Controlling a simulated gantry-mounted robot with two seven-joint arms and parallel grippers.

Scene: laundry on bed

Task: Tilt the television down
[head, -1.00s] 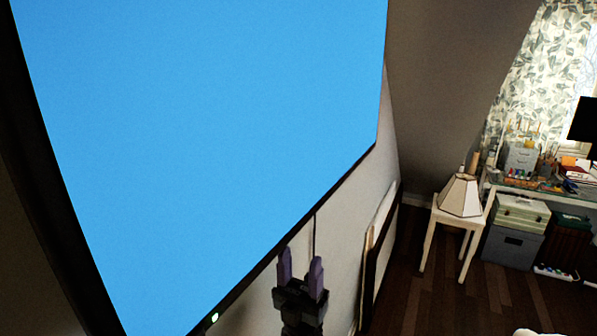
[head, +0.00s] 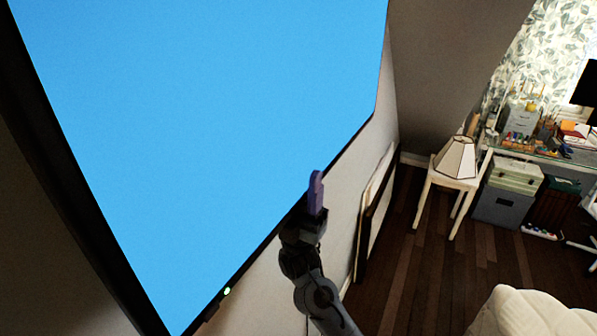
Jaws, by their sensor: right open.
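The television (head: 220,120) fills the left and middle of the head view, with a bright blue screen and a black frame. A small green light shows on its lower edge. My right gripper (head: 316,192) is at the television's lower edge, right of the light. Its purple finger overlaps the frame and the bottom of the screen in the picture. Only one finger shows clearly; the other is hidden. The gripper is open, and I cannot tell whether it touches the frame. My left gripper is not in view.
Framed panels (head: 375,215) lean against the wall right of my right gripper. A white stool (head: 450,182) holds a lamp (head: 456,157). A cluttered desk (head: 540,155) with boxes below stands at the far right. Pale bedding (head: 530,314) is at the lower right. Dark wooden floor (head: 420,255) lies open between.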

